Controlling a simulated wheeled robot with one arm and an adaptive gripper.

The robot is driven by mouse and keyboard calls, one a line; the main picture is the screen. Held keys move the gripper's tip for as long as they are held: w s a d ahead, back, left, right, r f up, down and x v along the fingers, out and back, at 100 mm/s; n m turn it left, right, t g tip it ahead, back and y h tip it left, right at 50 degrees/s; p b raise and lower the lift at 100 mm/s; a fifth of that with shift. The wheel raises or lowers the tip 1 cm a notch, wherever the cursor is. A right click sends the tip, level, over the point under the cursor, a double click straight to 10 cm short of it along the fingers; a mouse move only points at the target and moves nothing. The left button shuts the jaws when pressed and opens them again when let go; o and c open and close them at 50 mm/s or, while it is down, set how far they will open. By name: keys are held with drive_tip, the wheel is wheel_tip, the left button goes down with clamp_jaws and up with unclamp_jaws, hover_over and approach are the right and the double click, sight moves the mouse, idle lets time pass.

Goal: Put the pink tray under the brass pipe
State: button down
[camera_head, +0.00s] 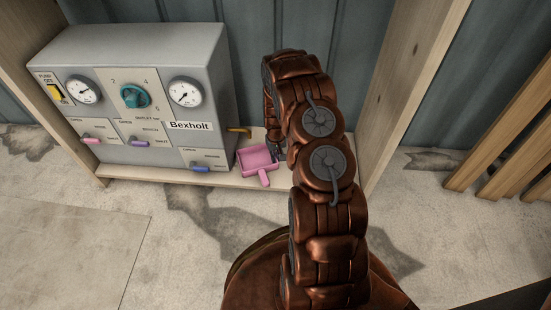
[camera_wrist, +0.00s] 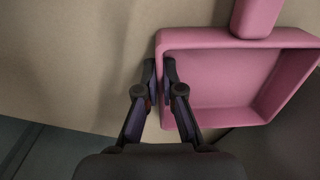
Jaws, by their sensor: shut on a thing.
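The pink tray (camera_head: 257,158) is a shallow square pan with a short handle, on or just above the wooden shelf to the right of the grey machine. The brass pipe (camera_head: 238,130) sticks out of the machine's right side; in the head view its end shows just above and left of the tray. I cannot tell whether any of the tray is directly beneath it. My gripper (camera_head: 276,148) is at the tray's right side, partly hidden by my arm. In the wrist view, my gripper (camera_wrist: 160,76) is shut on a side wall of the tray (camera_wrist: 230,85).
The grey machine (camera_head: 140,85), with gauges, a teal knob and coloured levers, fills the shelf's left part. Wooden uprights (camera_head: 405,90) bound the shelf (camera_head: 140,175). Wooden slats (camera_head: 500,140) stand at the far right. The concrete floor in front is mostly clear.

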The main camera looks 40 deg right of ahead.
drive_tip(key=c, duration=1.3)
unclamp_jaws()
